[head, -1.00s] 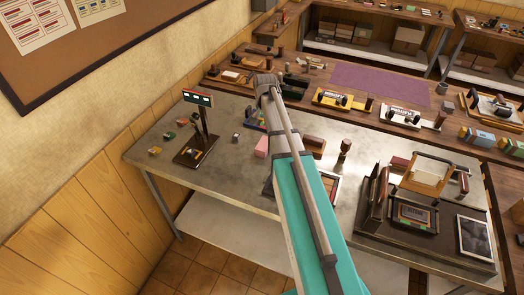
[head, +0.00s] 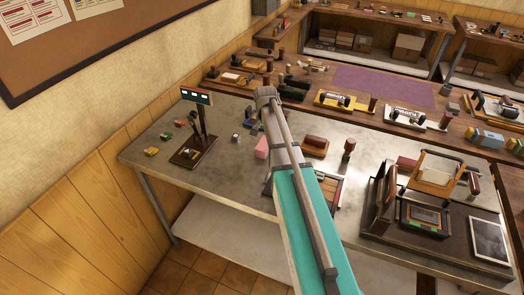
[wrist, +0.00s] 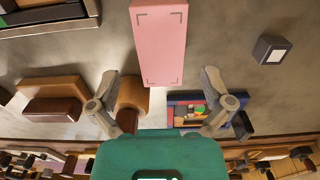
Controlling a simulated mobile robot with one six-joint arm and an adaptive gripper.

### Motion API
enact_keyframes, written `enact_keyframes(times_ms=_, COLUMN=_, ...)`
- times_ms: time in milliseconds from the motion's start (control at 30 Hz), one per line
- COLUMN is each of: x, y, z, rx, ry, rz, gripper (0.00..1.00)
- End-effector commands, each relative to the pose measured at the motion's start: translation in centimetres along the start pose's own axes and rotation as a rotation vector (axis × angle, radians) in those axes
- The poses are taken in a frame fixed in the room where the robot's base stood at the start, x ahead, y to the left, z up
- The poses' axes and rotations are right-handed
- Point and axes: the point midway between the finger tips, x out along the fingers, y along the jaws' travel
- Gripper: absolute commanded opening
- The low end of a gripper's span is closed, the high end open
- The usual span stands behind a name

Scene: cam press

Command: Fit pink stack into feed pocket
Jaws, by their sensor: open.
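The pink stack (head: 262,147), a long pink block with dark corner marks on its face, lies on the grey metal table just left of my arm. In the wrist view the pink stack (wrist: 160,42) runs from the top edge to the middle. My gripper (wrist: 160,92) is open and empty, one finger to each side of the stack's near end; I cannot tell the height gap. In the head view the fingers are hidden by my arm. A dark press-like machine (head: 385,225) with a raised wooden-handled frame stands at the right. I cannot make out the feed pocket.
A small dark cube with a white face (wrist: 272,50) lies right of the stack. A box of coloured pieces (wrist: 190,98) and brown stamp-like blocks (wrist: 52,108) lie near the fingers. A small display stand (head: 197,125) stands at the left.

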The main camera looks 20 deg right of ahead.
Motion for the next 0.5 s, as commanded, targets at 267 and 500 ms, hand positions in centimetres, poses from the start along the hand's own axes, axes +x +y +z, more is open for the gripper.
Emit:
enact_keyframes(times_ms=267, x=-0.02, y=0.05, z=-0.02, rx=0.001, ry=0.000, rz=0.000, gripper=1.00)
enact_keyframes(times_ms=500, x=0.68, y=0.05, z=0.01, rx=0.001, ry=0.000, rz=0.000, gripper=1.00)
